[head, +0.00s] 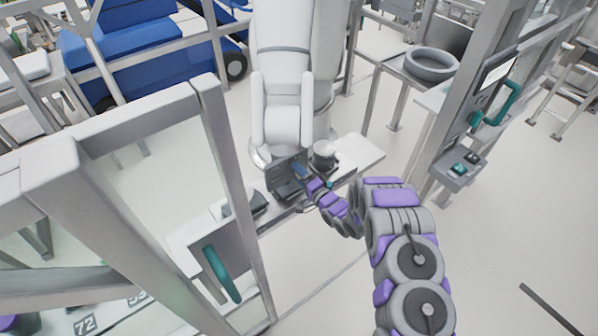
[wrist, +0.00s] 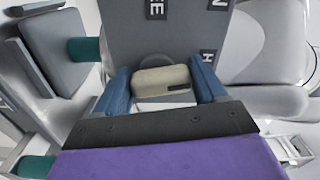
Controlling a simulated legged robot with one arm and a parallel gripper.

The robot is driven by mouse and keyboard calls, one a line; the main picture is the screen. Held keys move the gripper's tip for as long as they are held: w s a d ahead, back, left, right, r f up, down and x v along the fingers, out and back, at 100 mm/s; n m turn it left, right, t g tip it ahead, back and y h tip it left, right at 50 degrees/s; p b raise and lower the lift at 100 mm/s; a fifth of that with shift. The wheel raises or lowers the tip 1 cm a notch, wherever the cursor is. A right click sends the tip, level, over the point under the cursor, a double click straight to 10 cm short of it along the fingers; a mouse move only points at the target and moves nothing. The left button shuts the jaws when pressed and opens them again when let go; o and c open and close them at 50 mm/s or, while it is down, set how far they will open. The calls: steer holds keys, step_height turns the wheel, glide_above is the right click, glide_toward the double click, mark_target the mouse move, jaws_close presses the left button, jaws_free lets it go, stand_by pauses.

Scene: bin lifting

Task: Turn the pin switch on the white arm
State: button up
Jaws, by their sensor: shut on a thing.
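The white arm (head: 285,70) stands upright at the top centre of the head view. A dark grey plate (head: 284,186) sits at its lower end; in the wrist view the plate (wrist: 190,30) carries black labels with white letters. The pin switch (wrist: 162,78), a beige rounded knob with a small dark mark, sticks out from this plate. My gripper (wrist: 163,88) has its blue fingers on the left and right sides of the knob and is shut on it. In the head view my gripper (head: 299,171) reaches the plate from the lower right, and the knob is hidden there.
A light bench (head: 355,155) lies under the white arm's lower end. A glazed frame door with a teal handle (head: 221,273) stands at the left. A post with another teal handle (head: 498,105) and a button box (head: 460,165) is at the right. The floor at lower right is mostly clear.

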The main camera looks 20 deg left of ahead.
steer(key=shift+d+f+m+p, duration=0.15)
steer(key=shift+m+p, duration=0.3)
steer(key=shift+m, duration=0.65)
steer(key=shift+d, duration=0.1)
steer(key=o, duration=1)
steer(key=shift+w, duration=0.2)
steer(key=shift+c, duration=0.2)
steer(key=shift+s, duration=0.1)
steer(key=v, duration=1.7)
steer(key=shift+s+d, duration=0.1)
steer(key=shift+d, duration=0.05)
